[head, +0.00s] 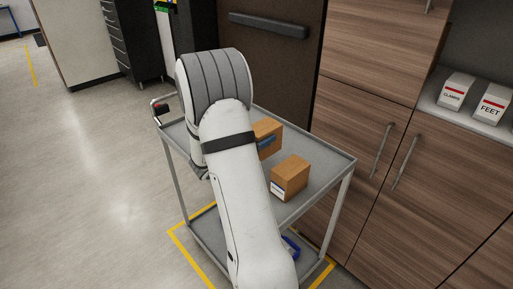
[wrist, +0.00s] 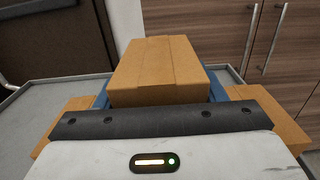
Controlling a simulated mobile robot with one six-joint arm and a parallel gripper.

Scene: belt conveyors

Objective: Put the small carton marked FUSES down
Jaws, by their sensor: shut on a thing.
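My gripper (wrist: 160,88) is shut on a small brown carton (wrist: 157,62), with blue fingers along both its sides. In the head view the held carton (head: 267,128) shows just right of my arm, over the grey cart top (head: 315,160), with a blue finger (head: 266,142) against it. I cannot tell whether it touches the cart top. No marking is readable on it. A second brown carton (head: 290,177), with a white and blue label too small to read, sits nearer on the cart top. My arm hides part of the cart.
The wrist view shows brown cartons on the left (wrist: 65,112) and right (wrist: 268,108) of my gripper. A blue object (head: 291,247) is on the lower shelf. Wooden cabinets (head: 365,130) stand close at right. White boxes marked CLAMPS (head: 455,93) and FEET (head: 491,105) sit on a shelf.

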